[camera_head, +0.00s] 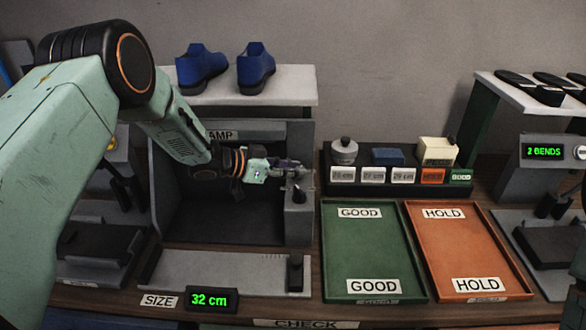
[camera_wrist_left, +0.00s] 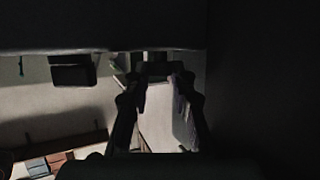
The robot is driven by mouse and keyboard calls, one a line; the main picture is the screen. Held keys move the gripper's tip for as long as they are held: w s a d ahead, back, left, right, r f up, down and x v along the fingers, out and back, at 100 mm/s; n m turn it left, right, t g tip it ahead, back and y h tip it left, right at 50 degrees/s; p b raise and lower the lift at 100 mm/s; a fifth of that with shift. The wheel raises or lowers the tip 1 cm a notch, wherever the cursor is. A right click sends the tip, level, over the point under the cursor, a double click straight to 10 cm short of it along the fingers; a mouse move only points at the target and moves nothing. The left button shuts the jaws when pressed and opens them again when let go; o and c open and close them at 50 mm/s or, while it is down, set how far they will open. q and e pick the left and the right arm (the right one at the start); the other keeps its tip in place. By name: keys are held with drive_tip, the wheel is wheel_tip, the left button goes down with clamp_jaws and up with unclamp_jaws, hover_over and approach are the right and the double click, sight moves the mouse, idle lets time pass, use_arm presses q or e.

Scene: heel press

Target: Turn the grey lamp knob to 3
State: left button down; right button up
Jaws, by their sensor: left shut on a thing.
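My left arm reaches in from the left in the head view, across the open grey lamp box (camera_head: 225,215) whose sign is partly covered. My left gripper (camera_head: 291,170) is at the upper right side post of the box, shut on what looks like the grey lamp knob (camera_head: 299,173). The fingers cover most of the knob, and its setting and any numbers cannot be read. In the wrist view the two dark fingers (camera_wrist_left: 160,90) reach toward a dark shape between their tips; the picture is too dark to tell more.
A small dark knob (camera_head: 299,194) sits just below on the same post. Blue shoe forms (camera_head: 257,68) stand on the white shelf (camera_head: 290,88) above. A green GOOD tray (camera_head: 372,245) and an orange HOLD tray (camera_head: 460,245) lie to the right. A size display (camera_head: 211,299) reads 32 cm.

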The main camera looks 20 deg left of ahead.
use_arm(q)
drive_tip(key=shift+w+a+r+m+g+h, duration=0.15)
drive_tip(key=shift+w+r+m+g+h, duration=0.15)
drive_tip(key=shift+m+g+h, duration=0.15)
idle(0.3)
drive_tip(key=c, duration=1.4)
unclamp_jaws()
drive_tip(key=shift+s, duration=0.1)
drive_tip(key=shift+o, duration=1.4)
drive_tip(key=shift+s, duration=0.15)
drive_tip(key=shift+f, duration=0.1)
drive_tip(key=v, duration=1.2)
